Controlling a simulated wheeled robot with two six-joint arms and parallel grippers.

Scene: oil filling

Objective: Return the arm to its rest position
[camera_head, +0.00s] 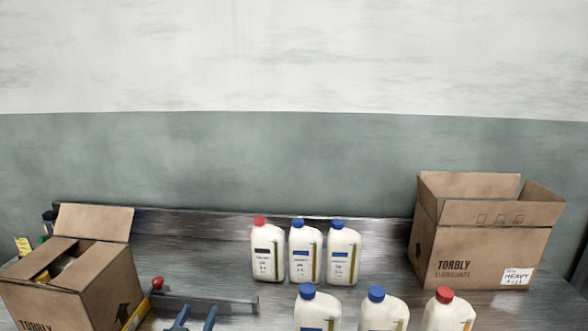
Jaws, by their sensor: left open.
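My left gripper (196,317) shows at the bottom edge of the head view, left of centre. Its two blue fingers stand apart, and I see nothing between them. Most of the left arm is out of the frame. My right gripper and right arm are not in the view.
An open cardboard box (105,295) stands at the left. Another open box (470,255) stands at the right. Three white jugs (305,255) stand in a back row, with three more (377,312) in front. A grey bar (215,303) lies near a red knob (157,283).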

